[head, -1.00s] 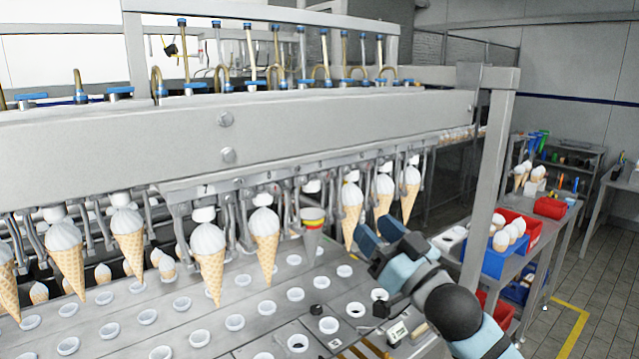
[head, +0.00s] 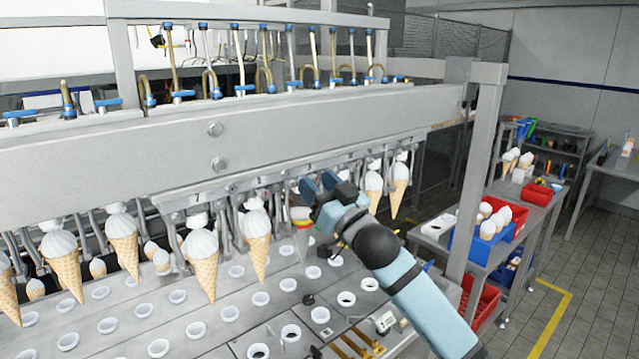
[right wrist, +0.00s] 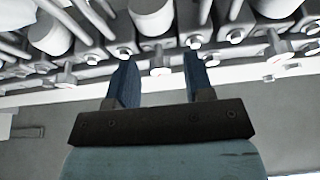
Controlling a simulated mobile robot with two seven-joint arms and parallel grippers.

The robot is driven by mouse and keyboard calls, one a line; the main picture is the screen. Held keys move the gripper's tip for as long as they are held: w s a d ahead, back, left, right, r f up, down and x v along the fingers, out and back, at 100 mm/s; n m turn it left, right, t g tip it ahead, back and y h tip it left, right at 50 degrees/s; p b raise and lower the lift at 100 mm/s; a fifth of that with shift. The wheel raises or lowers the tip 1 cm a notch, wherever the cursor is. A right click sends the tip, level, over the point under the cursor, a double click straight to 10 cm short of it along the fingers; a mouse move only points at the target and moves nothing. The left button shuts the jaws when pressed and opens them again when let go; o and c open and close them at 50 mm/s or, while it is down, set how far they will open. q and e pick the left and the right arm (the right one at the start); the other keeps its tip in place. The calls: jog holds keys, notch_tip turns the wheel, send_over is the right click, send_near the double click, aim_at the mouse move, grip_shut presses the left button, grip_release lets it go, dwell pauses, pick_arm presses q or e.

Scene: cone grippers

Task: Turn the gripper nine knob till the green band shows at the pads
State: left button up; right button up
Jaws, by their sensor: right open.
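A grey test cone with coloured bands (head: 302,222) hangs in the row of cone grippers under the machine beam. Red and yellow show on it, but the bands at the pads are too small and partly covered to read. My right gripper (head: 322,183) is open and raised beside this cone, just under the beam. In the right wrist view its two blue fingers (right wrist: 159,62) are apart, with a small round metal end (right wrist: 160,71) seen between and beyond them. I cannot tell whether this is the knob of gripper nine. No contact is clear. My left gripper is not in view.
Ice cream cones (head: 257,245) hang on both sides of the test cone, some close to my right gripper. The beam (head: 330,118) runs above it. A plate with white-ringed holes (head: 230,313) lies below. A post (head: 477,180) stands to the right, before a side table with bins (head: 470,243).

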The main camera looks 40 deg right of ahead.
jog(key=shift+c, duration=0.6)
grip_shut()
jog(key=shift+d+n+g+y, duration=0.15)
jog(key=shift+n+y, duration=0.5)
jog(key=shift+n, duration=0.65)
jog(key=shift+a+n+g+y, duration=0.1)
jog(key=shift+n+g+y, duration=0.15)
jog(key=shift+n+y, duration=0.75)
jog(key=shift+n+h, duration=0.3)
jog(key=shift+h, duration=0.05)
jog(key=shift+o, duration=0.6)
grip_release()
jog(key=shift+d, duration=0.1)
jog(key=shift+s+f, duration=0.1)
